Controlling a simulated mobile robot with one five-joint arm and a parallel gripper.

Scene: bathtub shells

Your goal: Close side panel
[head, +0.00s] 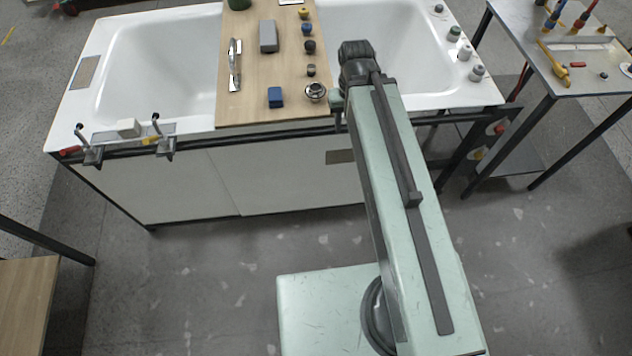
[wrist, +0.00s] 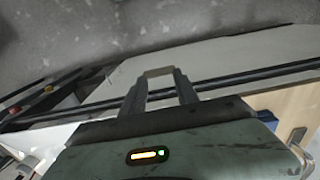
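The white side panel (head: 285,178) stands below the tub rim on the front, right of a second white panel (head: 155,188). A small brown plate (head: 340,156) sits near its upper right. To the right of my arm, grey floor and dark frame bars show under the rim. In the wrist view the panel (wrist: 225,50) appears with the brown plate (wrist: 158,72) just beyond my fingertips. My gripper (wrist: 160,80) is open, its two fingers apart with nothing visibly held. Contact with the plate cannot be told. In the head view my arm hides most of the gripper.
A dark rail (head: 270,137) runs along the front under the rim. Clamps (head: 163,140) stick out at its left. A wooden board (head: 262,90) with small items lies across the tubs. A metal table (head: 575,75) stands right. Floor in front is clear (head: 190,275).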

